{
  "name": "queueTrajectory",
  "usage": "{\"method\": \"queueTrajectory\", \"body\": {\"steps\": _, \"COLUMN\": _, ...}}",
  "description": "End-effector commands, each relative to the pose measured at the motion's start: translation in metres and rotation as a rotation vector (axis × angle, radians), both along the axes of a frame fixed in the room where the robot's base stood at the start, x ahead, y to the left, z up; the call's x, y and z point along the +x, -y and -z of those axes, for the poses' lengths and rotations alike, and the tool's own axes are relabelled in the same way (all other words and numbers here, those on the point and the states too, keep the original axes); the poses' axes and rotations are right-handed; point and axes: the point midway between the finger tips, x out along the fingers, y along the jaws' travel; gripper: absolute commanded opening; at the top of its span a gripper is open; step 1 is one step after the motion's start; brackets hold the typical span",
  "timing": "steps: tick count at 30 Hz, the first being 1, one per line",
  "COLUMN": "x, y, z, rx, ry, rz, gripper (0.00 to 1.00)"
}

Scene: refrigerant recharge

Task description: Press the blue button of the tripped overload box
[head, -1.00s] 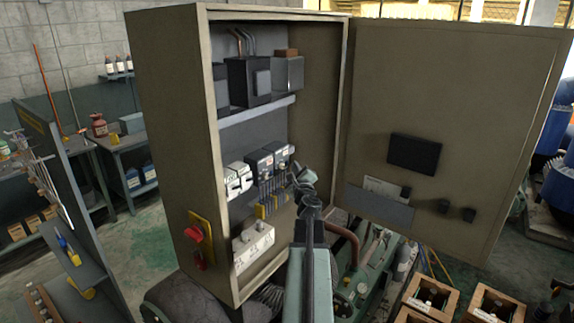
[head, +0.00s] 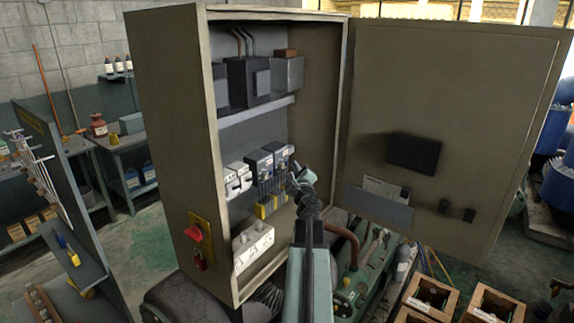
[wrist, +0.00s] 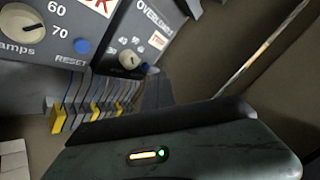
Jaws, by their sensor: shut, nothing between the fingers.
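Two dark overload boxes stand side by side inside the open cabinet. In the head view the left box (head: 260,166) and the right box (head: 278,154) are left of my gripper (head: 292,181). In the wrist view the near box has a large dial (wrist: 22,28) and a blue reset button (wrist: 82,46). The other box, lettered OVERLOAD, has a small dial (wrist: 129,60), a red-lettered label (wrist: 158,40) and a blue button (wrist: 146,68). Red lettering also shows on the near box, cut off. My gripper is shut and empty, just in front of the right box; contact cannot be told.
The cabinet door (head: 450,110) stands open at right. White devices (head: 236,178) sit left of the boxes. Yellow and grey terminals (head: 268,203) lie below them and show in the wrist view too. A red switch (head: 199,233) is on the cabinet's side.

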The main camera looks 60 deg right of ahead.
Motion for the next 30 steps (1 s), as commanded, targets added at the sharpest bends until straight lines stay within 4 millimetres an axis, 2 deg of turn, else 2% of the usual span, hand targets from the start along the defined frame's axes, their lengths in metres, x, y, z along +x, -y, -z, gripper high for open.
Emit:
{"method": "queueTrajectory", "body": {"steps": 10, "x": 0.009, "y": 0.0, "z": 0.0, "rx": -0.001, "ry": 0.0, "rz": -0.001, "gripper": 0.0}}
{"method": "queueTrajectory", "body": {"steps": 30, "x": 0.013, "y": 0.0, "z": 0.0, "rx": 0.0, "ry": 0.0, "rz": -0.001, "gripper": 0.0}}
